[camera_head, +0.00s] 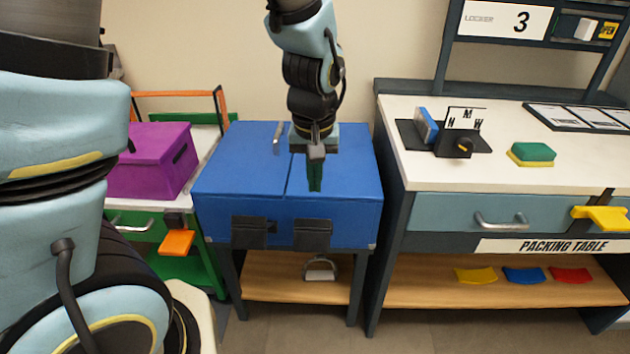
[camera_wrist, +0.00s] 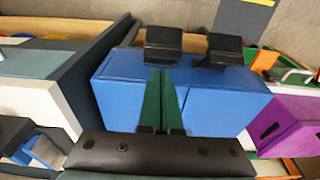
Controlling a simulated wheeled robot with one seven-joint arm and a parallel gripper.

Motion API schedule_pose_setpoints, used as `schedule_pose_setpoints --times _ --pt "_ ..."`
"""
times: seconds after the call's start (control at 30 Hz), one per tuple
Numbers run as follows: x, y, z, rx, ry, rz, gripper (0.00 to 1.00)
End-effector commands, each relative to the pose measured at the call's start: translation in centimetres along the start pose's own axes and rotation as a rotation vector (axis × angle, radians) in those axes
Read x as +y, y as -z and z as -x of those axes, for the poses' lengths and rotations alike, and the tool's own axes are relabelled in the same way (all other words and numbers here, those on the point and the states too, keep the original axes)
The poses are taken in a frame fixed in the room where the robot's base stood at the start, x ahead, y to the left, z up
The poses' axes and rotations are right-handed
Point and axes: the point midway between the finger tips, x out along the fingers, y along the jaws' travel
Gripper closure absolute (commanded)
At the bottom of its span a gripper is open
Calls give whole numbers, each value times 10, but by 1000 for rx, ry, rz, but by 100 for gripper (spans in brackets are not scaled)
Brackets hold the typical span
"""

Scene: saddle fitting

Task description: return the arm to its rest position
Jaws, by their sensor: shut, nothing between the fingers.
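My gripper (camera_head: 315,184) points straight down in front of my arm, over the blue box (camera_head: 240,165) in the head view. Its green fingers are together with nothing between them. In the wrist view the fingers (camera_wrist: 163,98) lie side by side across the blue box (camera_wrist: 215,108). The box's lid is closed, with two dark latches on its front. I cannot tell whether the fingertips touch the lid or hang just above it.
A purple box (camera_head: 150,165) stands on a cart at left. A metal stirrup-like piece (camera_head: 320,268) lies on the shelf under the blue box.

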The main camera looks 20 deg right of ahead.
Motion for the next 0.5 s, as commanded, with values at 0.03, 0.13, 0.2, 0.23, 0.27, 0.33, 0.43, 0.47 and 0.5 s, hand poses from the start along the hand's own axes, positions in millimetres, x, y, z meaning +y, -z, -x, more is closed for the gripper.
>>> schedule_pose_setpoints --times 0.03,0.13,0.2,0.23,0.27,0.33,0.43,0.47,0.5 --pt "0 0 0 0 0 0 100" --pt "0 0 0 0 0 0 100" --pt "0 0 0 1 0 0 100" --pt "0 0 0 1 0 0 100" --pt "0 0 0 1 0 0 100" --pt "-1 1 0 1 0 2 100" --pt "-13 4 5 0 0 18 100" --pt "-19 5 7 0 0 26 100" --pt "-30 7 12 0 1 41 100"
